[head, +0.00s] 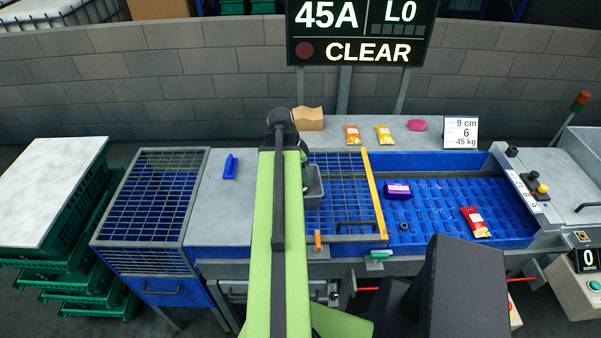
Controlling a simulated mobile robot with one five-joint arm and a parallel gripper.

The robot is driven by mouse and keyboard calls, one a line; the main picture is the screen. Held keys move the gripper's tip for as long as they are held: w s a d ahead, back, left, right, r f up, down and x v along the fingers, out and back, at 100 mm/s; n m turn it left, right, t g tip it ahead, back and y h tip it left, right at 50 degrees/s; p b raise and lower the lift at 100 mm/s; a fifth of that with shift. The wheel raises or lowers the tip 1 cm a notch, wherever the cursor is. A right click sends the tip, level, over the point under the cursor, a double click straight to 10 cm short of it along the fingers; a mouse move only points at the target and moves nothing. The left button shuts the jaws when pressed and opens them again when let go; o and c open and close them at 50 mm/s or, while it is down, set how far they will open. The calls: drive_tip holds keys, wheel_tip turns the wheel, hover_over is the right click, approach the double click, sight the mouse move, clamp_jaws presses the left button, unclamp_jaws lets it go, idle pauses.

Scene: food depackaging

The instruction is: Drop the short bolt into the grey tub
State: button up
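The grey tub (316,187) stands just right of my green arm, at the left end of the blue grid, and my arm hides part of it. Dark parts that look like my gripper (305,168) show at the arm's right edge, above or beside the tub. The fingers are mostly hidden, so I cannot see whether they are open or hold anything. I cannot make out the short bolt. A small dark round piece (404,226) lies on the blue slatted bed, too small to identify.
A purple pack (397,190) and a red packet (475,222) lie on the blue bed. A yellow bar (374,195) edges the grid. Two snack packets, a pink item (417,125) and a cardboard box (309,119) sit on the back ledge. A blue-handled tool (230,167) lies left.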

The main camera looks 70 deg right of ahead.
drive_tip(key=shift+f, duration=0.15)
drive_tip(key=o, duration=1.4)
drive_tip(key=p+v, duration=1.7)
drive_tip(key=shift+a, duration=0.15)
